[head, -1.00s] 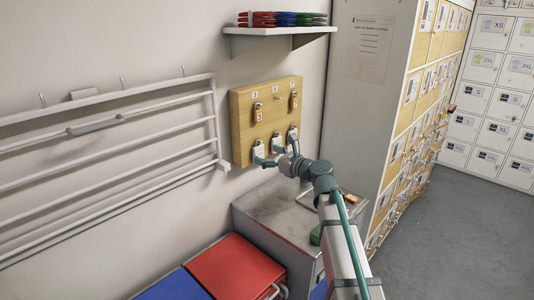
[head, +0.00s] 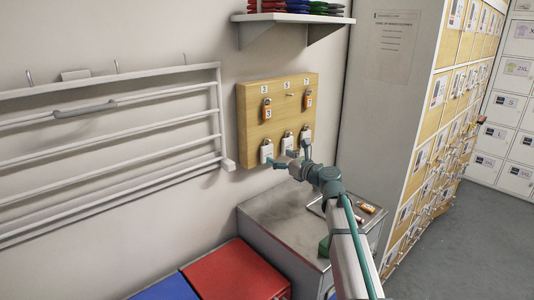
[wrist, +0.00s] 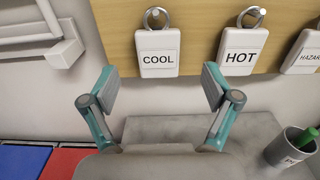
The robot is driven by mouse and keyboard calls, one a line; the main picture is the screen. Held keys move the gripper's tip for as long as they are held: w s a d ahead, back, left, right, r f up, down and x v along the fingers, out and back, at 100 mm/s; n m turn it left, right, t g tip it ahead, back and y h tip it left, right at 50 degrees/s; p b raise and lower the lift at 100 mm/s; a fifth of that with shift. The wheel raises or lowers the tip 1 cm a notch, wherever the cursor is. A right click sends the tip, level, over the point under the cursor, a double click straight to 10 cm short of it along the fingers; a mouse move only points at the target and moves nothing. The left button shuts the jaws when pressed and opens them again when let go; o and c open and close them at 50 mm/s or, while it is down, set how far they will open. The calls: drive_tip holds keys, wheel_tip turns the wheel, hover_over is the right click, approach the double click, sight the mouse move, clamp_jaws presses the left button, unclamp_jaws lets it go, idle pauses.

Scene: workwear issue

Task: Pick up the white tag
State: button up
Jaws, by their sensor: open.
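Three white tags hang in a row on hooks along the lower edge of a wooden board (head: 277,108). My gripper (wrist: 157,88) is open and empty. Its fingers are spread below the COOL and HOT tags, with COOL above the gap between them; no contact shows. In the head view, my gripper (head: 288,158) is just in front of the tags and partly overlaps them.
Orange numbered tags (head: 267,113) hang higher on the board. A grey cabinet top (head: 280,215) lies below, with a cup (wrist: 291,149) holding something green. A white rack (head: 110,140) is left, a shelf (head: 295,18) above, lockers (head: 450,110) right.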

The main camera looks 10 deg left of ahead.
sight(268, 152)
drive_tip(key=shift+p+x, duration=0.95)
drive_tip(key=shift+x, duration=1.9)
drive_tip(key=shift+s, duration=0.1)
drive_tip(key=c, duration=1)
drive_tip(key=shift+c, duration=0.2)
drive_tip(key=shift+r+b, duration=0.1)
drive_tip(key=shift+b, duration=0.2)
